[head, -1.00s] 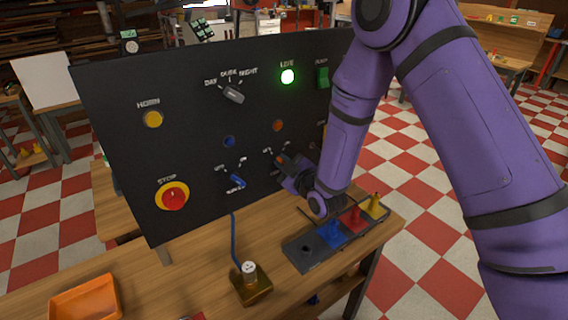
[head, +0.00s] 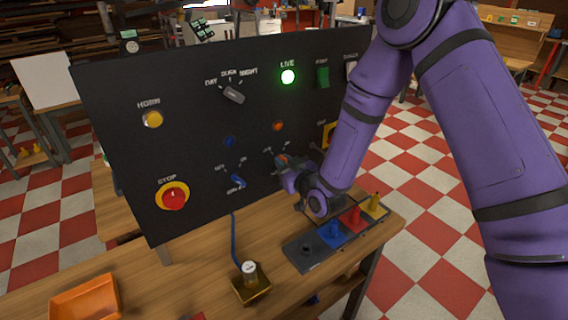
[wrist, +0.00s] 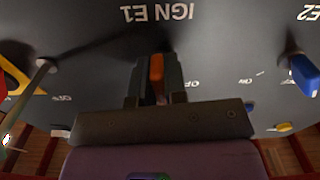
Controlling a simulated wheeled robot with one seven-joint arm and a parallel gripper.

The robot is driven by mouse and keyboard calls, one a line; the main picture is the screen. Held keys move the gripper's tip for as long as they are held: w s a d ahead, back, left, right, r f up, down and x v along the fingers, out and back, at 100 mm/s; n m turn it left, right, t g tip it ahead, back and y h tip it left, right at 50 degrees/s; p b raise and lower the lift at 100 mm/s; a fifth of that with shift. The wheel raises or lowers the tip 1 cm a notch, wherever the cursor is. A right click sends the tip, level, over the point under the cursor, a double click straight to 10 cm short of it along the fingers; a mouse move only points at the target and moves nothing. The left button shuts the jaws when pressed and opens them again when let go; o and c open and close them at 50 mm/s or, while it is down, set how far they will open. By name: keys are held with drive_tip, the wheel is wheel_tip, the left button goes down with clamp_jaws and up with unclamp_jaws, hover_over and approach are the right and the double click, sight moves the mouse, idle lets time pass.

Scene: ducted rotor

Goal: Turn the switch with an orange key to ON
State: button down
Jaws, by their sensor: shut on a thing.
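The switch with the orange key (wrist: 156,75) is on the black panel (head: 190,125). In the wrist view my gripper (wrist: 156,82) is shut on the orange key, with a finger on each side of it. The panel lettering above it reads IGN E1, upside down in that view. In the head view my gripper (head: 285,165) is at the panel's lower right, and the orange key is mostly hidden by it. The switch's position marks are partly covered, so I cannot tell which one the key points to.
A blue key switch (head: 238,181) is left of my gripper; it also shows in the wrist view (wrist: 304,74). A red STOP button (head: 173,198) is at lower left. Below the panel are a block with colored pegs (head: 306,252) and a brass block (head: 252,288) on the table.

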drive_tip(key=m, duration=0.4)
drive_tip(key=shift+f+m, duration=0.1)
drive_tip(key=shift+m, duration=0.2)
drive_tip(key=m, duration=0.4)
drive_tip(key=shift+s+m, duration=0.1)
drive_tip(key=shift+m, duration=0.3)
drive_tip(key=c, duration=1.2)
unclamp_jaws()
drive_tip(key=shift+o, duration=0.2)
drive_tip(key=v, duration=1)
drive_tip(key=shift+s+d, duration=0.25)
drive_tip(key=shift+s, duration=0.1)
